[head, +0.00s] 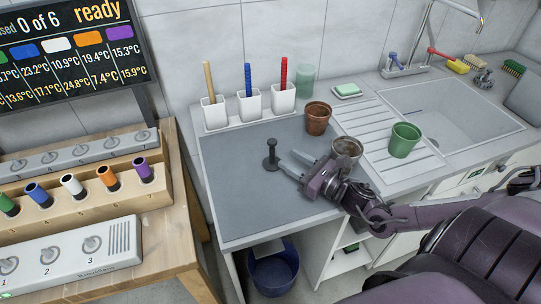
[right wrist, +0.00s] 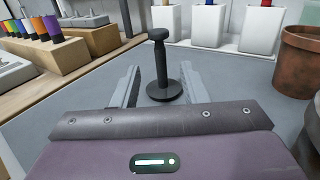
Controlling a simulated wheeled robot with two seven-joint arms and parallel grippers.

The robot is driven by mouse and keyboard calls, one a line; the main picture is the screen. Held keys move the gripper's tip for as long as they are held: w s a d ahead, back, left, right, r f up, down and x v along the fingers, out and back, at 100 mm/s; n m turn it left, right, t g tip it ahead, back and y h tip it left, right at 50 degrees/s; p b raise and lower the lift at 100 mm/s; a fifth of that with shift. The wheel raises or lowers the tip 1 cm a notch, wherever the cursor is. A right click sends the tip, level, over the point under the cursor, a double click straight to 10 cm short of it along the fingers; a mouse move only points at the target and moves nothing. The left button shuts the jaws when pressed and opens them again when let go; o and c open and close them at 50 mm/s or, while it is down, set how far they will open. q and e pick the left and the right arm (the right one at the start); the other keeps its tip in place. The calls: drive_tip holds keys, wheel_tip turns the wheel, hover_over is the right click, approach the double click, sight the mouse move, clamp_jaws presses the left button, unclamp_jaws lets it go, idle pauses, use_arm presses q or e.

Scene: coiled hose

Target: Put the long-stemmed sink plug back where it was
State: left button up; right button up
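The sink plug (head: 271,156) is black, with a round base, a thin upright stem and a knob on top. It stands upright on the grey mat (head: 225,200) on the counter. My right gripper (head: 289,161) is low over the mat, just to the right of the plug, its fingers pointing at it. In the right wrist view, the plug (right wrist: 161,68) stands in line with the gap between the open fingers, near their tips. The fingers are apart and hold nothing. The sink basin (head: 440,118) is at the right. My left gripper is out of view.
A brown pot (head: 317,118) and a second pot (head: 346,149) stand close beside my right gripper. A green cup (head: 403,140) is on the drainboard (head: 374,132). White holders (head: 249,105) with coloured sticks line the back. The mat's front left is clear.

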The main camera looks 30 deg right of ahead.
sight(274, 151)
drive_tip(key=shift+w+a+r, duration=0.1)
drive_tip(key=shift+w+r, duration=0.1)
drive_tip(key=shift+w, duration=0.15)
drive_tip(key=p+x, duration=0.1)
drive_tip(key=x, duration=0.2)
drive_tip(key=shift+w+f, duration=0.1)
drive_tip(key=shift+w, duration=0.2)
drive_tip(key=shift+w+a, duration=0.2)
drive_tip(key=shift+w, duration=0.1)
drive_tip(key=shift+f, duration=0.1)
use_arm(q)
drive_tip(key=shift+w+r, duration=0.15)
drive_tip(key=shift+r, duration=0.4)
use_arm(e)
clamp_jaws()
